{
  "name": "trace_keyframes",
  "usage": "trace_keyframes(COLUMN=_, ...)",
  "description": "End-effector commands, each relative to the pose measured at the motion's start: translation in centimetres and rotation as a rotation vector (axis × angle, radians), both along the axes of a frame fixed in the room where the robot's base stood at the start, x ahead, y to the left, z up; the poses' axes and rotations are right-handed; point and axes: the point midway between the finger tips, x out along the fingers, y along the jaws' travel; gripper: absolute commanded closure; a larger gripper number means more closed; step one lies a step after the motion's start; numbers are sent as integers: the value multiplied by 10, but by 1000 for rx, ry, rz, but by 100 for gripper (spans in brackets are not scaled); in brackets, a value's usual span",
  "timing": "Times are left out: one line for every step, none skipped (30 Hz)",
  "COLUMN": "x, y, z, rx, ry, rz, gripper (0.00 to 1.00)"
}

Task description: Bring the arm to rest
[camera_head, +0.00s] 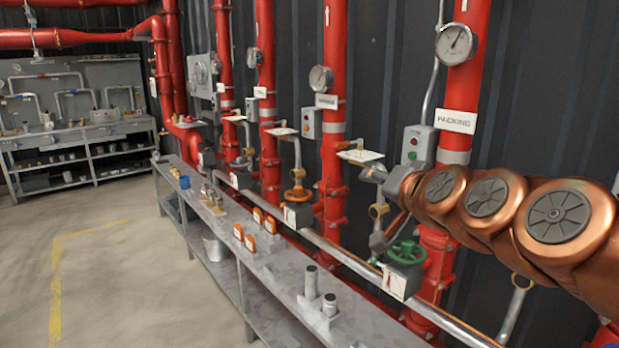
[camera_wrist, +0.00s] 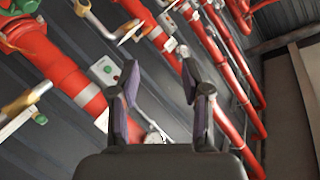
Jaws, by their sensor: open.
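My arm with copper-coloured joints reaches in from the right in the head view. My gripper is at its far end, near the red pipe labelled PACKING (camera_head: 456,121), and its fingers are hard to make out there. In the wrist view my gripper (camera_wrist: 160,105) shows two dark fingers with purple inner pads, spread apart with nothing between them. Red pipes and a gauge (camera_wrist: 154,137) lie behind the fingers. I cannot tell the exact gap between gripper and pipe.
A green valve wheel (camera_head: 407,253) sits below my arm. A grey bench (camera_head: 275,264) with small parts runs along the pipes. Gauges and a control box (camera_head: 419,145) are on the wall side. The floor (camera_head: 110,270) at left is clear.

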Motion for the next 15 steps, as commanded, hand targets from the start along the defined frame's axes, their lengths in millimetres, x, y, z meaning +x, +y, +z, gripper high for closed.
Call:
trace_keyframes(x=-15, y=12, z=-19, rx=-51, ry=70, rz=48, gripper=52)
trace_keyframes(x=-24, y=18, z=-33, rx=-80, ry=113, rz=75, gripper=52)
trace_keyframes(x=-37, y=24, z=-52, rx=-122, ry=176, rz=111, gripper=52)
trace_keyframes(x=-48, y=28, z=-67, rx=-150, ry=223, rz=135, gripper=52)
trace_keyframes(x=-59, y=31, z=-82, rx=-179, ry=274, rz=161, gripper=52)
trace_keyframes(x=-75, y=33, z=-102, rx=-215, ry=341, rz=192, gripper=52)
trace_keyframes(x=-88, y=34, z=-116, rx=-244, ry=390, rz=212, gripper=52)
trace_keyframes(x=-101, y=34, z=-129, rx=-270, ry=441, rz=232, gripper=52)
trace_keyframes(x=-118, y=32, z=-145, rx=-303, ry=505, rz=256, gripper=52)
trace_keyframes(x=-133, y=30, z=-157, rx=-327, ry=557, rz=274, gripper=52)
trace_keyframes(x=-147, y=28, z=-168, rx=-351, ry=606, rz=288, gripper=52)
trace_keyframes(x=-167, y=23, z=-183, rx=-382, ry=677, rz=308, gripper=52)
trace_keyframes(x=-182, y=19, z=-193, rx=-403, ry=729, rz=322, gripper=52)
trace_keyframes(x=-198, y=15, z=-202, rx=-424, ry=782, rz=335, gripper=52)
trace_keyframes(x=-219, y=8, z=-213, rx=-449, ry=853, rz=351, gripper=52)
